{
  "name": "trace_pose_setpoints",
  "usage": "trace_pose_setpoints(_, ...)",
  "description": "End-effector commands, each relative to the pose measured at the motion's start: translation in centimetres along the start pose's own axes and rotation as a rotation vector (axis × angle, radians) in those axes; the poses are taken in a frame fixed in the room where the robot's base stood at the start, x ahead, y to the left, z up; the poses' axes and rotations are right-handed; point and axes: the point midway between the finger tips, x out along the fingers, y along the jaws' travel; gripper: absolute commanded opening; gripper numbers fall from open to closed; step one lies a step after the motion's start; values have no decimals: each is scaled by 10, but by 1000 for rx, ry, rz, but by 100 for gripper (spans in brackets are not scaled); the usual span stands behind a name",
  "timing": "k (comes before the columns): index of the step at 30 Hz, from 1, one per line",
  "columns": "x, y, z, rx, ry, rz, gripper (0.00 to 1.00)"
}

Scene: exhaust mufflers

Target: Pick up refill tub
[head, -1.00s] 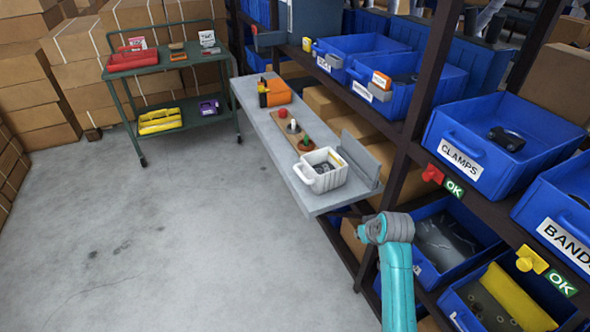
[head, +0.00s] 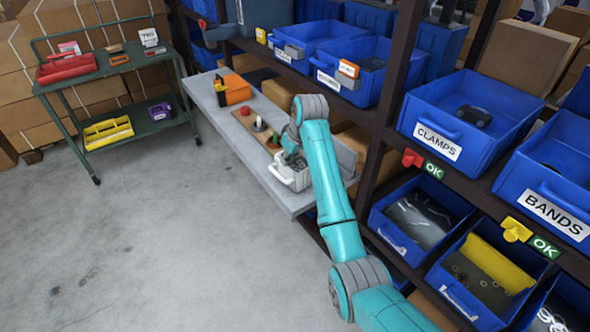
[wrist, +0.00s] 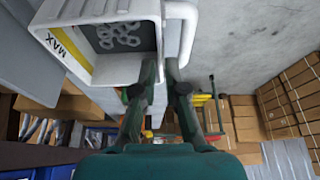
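The refill tub (head: 291,179) is a white, open-topped container with handles, standing on the grey bench at its near end. In the wrist view the tub (wrist: 70,62) fills the upper left, with a yellow MAX label and grey ring-like parts inside. A white handle is at its right side. My gripper (wrist: 160,68) has its two dark fingers close together, one on each side of the tub's wall by the handle, and looks shut on it. The contact at the fingertips is partly hidden. In the head view my arm covers the gripper and part of the tub.
The grey bench (head: 255,152) also bears an orange case (head: 236,91) and a wooden board with small items. A rack with blue bins (head: 440,118) stands close on the right. A green cart (head: 110,72) is at the left. The floor in front is clear.

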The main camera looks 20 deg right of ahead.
Motion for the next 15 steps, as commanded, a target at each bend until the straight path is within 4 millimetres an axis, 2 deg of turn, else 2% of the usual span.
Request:
trace_pose_setpoints(3, 13, 0, 0, 0, -1, 0, 11)
trace_pose_setpoints(8, 22, 0, 0, 0, -1, 0, 11)
trace_pose_setpoints(15, 53, -2, 1, 0, -2, 0, 11)
